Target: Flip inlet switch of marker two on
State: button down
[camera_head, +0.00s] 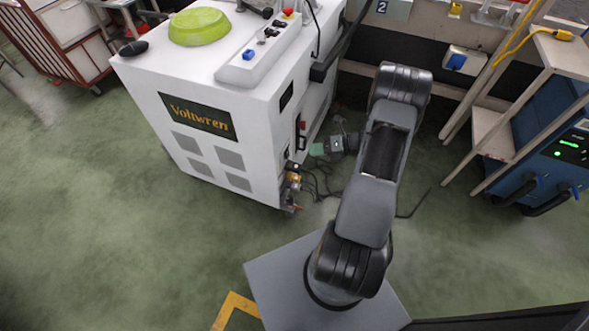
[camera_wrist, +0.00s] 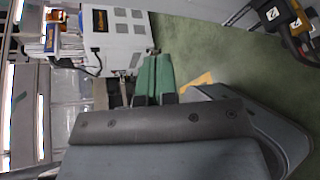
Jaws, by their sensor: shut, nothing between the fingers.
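A dark plate with a white "2" (camera_head: 382,7) is at the top of the head view, on the wall behind the white cabinet. A light box with a blue face (camera_head: 457,61) is on the low wall to its right. I cannot tell whether this box is the inlet switch of marker two, or whether any switch is on or off. My gripper (camera_head: 317,149) has green fingers and is beside the cabinet's right side, well below and left of the plate. In the wrist view, its green fingers (camera_wrist: 154,76) are together and empty.
The white Voltwren cabinet (camera_head: 243,157) stands left of my arm, with a green bowl (camera_head: 199,26) and a control strip (camera_head: 262,50) on top. Dark cables (camera_head: 318,185) lie beside it. A wooden stand (camera_head: 493,135) and blue machine (camera_head: 560,150) are right. Green floor is clear at left.

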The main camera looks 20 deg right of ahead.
jog(key=d+f+m+t+h+b, duration=0.1)
jog(key=d+f+m+t+b, duration=0.3)
jog(key=f+m, duration=0.55)
jog(key=t+b, duration=0.1)
jog(key=b, duration=0.2)
send_near(287, 154)
jog(key=shift+n, duration=0.25)
jog(key=w+a+f, duration=0.1)
jog(key=w, duration=0.1)
jog(key=w+a+f, duration=0.2)
jog(key=shift+w+a+f, duration=0.1)
jog(key=shift+a+f, duration=0.05)
jog(key=shift+a, duration=0.1)
jog(key=shift+x, duration=0.85)
jog(key=shift+t+h, duration=0.3)
